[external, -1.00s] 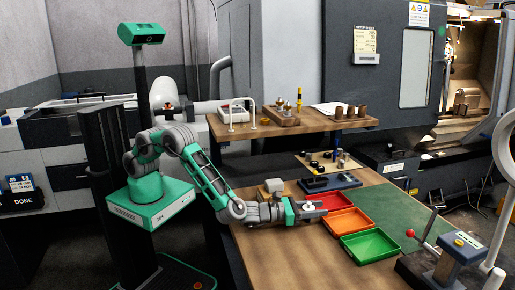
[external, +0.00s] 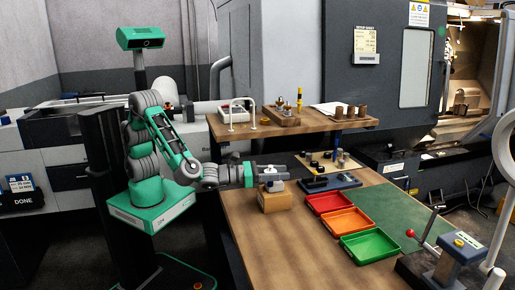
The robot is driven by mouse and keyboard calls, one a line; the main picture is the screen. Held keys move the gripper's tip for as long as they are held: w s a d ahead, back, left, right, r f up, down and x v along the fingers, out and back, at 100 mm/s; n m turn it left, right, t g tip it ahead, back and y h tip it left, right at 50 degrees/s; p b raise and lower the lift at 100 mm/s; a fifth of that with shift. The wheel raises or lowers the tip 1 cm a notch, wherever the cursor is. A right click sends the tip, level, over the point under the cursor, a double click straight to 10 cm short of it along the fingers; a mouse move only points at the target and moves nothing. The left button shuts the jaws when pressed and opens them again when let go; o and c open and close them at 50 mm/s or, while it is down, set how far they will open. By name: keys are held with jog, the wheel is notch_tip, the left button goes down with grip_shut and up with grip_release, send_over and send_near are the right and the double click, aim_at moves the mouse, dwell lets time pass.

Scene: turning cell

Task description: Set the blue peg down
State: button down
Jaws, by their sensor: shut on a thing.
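My gripper (external: 275,174) is at the end of my outstretched arm, over a small wooden block (external: 274,203) near the left back of the workbench. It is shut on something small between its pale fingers. I take this to be the blue peg, but its shape and colour cannot be made out at this size. A small grey part (external: 276,187) shows just under the fingers, on top of the wooden block. Whether the held thing touches it cannot be told.
Red (external: 328,202), orange (external: 347,221) and green (external: 371,246) trays stand right of the block. A raised shelf (external: 250,130) runs along the back. The bench's front left is clear.

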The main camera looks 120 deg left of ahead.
jog(key=d+m+t+h+p, duration=0.2)
jog(key=d+m+h, duration=0.4)
jog(key=d, duration=1.6)
jog(key=shift+n+t+h, duration=0.4)
jog(key=shift+n, duration=0.2)
jog(key=w+d+f, duration=0.1)
jog(key=w+f, duration=0.2)
jog(key=w, duration=0.1)
jog(key=w+d+f+p, duration=0.1)
jog(key=w+f, duration=0.2)
jog(key=w, duration=0.1)
jog(key=w+f, duration=0.3)
jog(key=w, duration=0.1)
jog(key=shift+w+d+f, duration=0.35)
jog(key=shift+w+d, duration=0.05)
notch_tip(320, 180, down, 3)
jog(key=shift+r, duration=0.1)
